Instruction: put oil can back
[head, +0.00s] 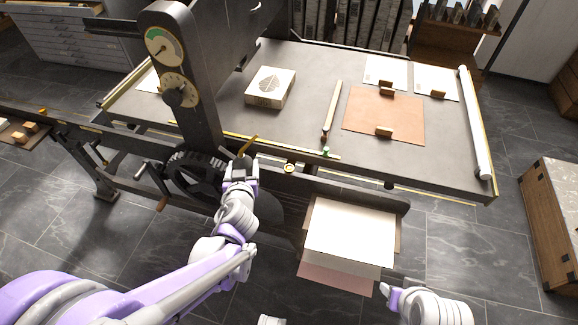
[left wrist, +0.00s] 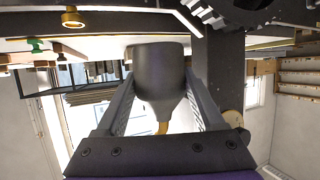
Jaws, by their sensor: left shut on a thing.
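The oil can is a dark grey can with a thin brass spout. In the left wrist view the can (left wrist: 160,72) sits between both fingers, its spout pointing toward the palm. My left gripper is shut on the can, in front of the press's near rail, beside the black gear wheel. My right gripper (head: 390,297) is low at the right, apart from everything; its jaw state is unclear.
A brass ring fitting (head: 289,168) sits on the rail right of the can. A green knob (head: 326,152) is further right. The press bed (head: 305,110) bears a stone block (head: 270,87), a bar and papers. A paper tray (head: 403,205) hangs in front. A dial column (head: 180,90) rises at left.

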